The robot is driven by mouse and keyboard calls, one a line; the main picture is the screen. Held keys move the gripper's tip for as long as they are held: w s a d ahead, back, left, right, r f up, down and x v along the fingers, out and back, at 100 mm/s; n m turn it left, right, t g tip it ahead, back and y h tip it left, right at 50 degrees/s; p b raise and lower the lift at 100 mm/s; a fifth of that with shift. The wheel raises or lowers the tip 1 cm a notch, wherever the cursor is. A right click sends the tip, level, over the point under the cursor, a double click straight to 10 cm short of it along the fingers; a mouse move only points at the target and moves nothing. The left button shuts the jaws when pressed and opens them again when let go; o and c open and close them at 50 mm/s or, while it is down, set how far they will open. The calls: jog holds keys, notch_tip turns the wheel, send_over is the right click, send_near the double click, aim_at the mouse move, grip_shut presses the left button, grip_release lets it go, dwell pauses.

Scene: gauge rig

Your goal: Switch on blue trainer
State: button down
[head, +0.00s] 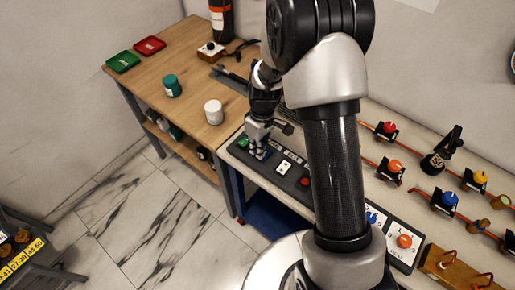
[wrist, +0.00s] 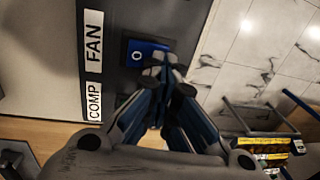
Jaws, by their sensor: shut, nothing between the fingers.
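A blue rocker switch (wrist: 147,54) marked with a white circle sits in the dark control panel (wrist: 120,20), beside the FAN label (wrist: 94,42) in the wrist view. My gripper (wrist: 165,62) is shut and empty, with its fingertips over the right part of the blue switch. I cannot tell whether they touch it. In the head view my gripper (head: 257,150) points down at the panel (head: 237,152) at the left end of the pale bench, and mostly hides the blue switch there. No label reading "trainer" is legible.
The panel also has a green button (head: 243,142), a white switch plate (head: 283,168) and a red button (head: 305,181). A COMP label (wrist: 94,107) is near the FAN label. Valves with coloured knobs stand right of my arm. A wooden table (head: 190,105) with jars adjoins left.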

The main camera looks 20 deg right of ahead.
jog(key=shift+w+d+r, duration=0.15)
jog(key=shift+w+d, duration=0.25)
jog(key=shift+d, duration=0.2)
jog(key=shift+r, duration=0.1)
jog(key=shift+a+r+p, duration=0.1)
jog(key=shift+r+p, duration=0.3)
jog(key=shift+p, duration=0.05)
notch_tip(320, 180, up, 13)
jog(key=s+a+p, duration=0.1)
jog(key=p, duration=0.3)
jog(key=shift+a+p, duration=0.15)
jog(key=shift+p, duration=0.25)
notch_tip(320, 180, up, 7)
jog(key=m+t, duration=0.1)
send_over(260, 163)
jog(key=s+r+m+t, duration=0.2)
jog(key=s+r, duration=0.5)
jog(key=s+r+m+t, duration=0.1)
jog(key=s+r+m, duration=0.1)
jog(key=s, duration=0.4)
jog(key=s+d+r+m+t+h+b, duration=0.1)
jog(key=s+m, duration=0.1)
jog(key=s, duration=0.5)
jog(key=shift+s+r, duration=0.15)
jog(key=shift+r, duration=0.2)
